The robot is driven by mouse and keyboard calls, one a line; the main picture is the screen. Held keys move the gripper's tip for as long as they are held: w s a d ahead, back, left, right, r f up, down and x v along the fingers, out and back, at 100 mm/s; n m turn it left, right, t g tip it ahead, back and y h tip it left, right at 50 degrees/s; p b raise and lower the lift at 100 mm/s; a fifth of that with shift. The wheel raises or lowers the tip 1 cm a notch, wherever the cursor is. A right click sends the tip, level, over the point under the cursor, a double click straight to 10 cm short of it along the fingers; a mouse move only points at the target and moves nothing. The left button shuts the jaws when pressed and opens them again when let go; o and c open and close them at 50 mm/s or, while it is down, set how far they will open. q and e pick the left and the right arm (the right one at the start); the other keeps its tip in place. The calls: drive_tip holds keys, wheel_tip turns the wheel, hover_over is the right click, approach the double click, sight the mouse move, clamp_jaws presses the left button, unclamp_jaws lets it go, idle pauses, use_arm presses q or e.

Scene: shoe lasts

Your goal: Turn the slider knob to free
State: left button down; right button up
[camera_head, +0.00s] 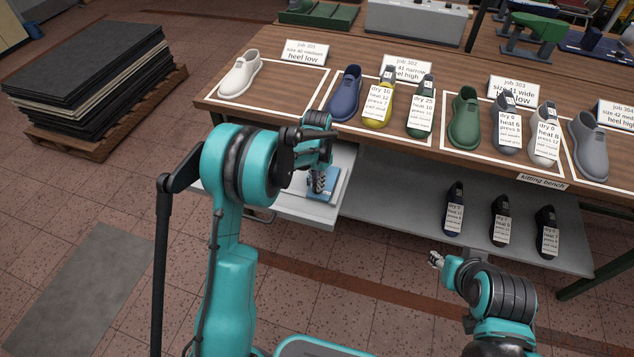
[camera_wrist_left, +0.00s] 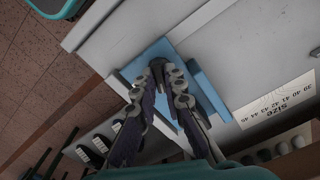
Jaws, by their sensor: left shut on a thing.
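The slider is a blue fixture (camera_head: 334,185) on a pale grey pull-out surface at the left end of the bench. In the left wrist view its blue body (camera_wrist_left: 206,92) lies beside a white size scale (camera_wrist_left: 278,98). My left gripper (camera_head: 319,183) reaches down onto the fixture. In the left wrist view its fingertips (camera_wrist_left: 166,82) close together over the blue body, shut on a small dark part that looks like the knob. The fingers hide most of the knob, so its turn cannot be read. My right gripper (camera_head: 436,260) is small, low and away from the bench.
The kitting bench (camera_head: 320,72) carries shoe lasts in white-outlined areas with job cards, including a white last (camera_head: 240,74) and a blue last (camera_head: 345,92). Several dark tagged lasts stand on the lower shelf (camera_head: 400,205). A pallet of dark sheets (camera_head: 95,80) stands left.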

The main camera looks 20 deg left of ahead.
use_arm(q)
drive_tip(key=n, duration=0.4)
drive_tip(key=shift+n, duration=0.4)
idle(0.4)
drive_tip(key=c, duration=1.6)
unclamp_jaws()
wheel_tip(320, 180, up, 12)
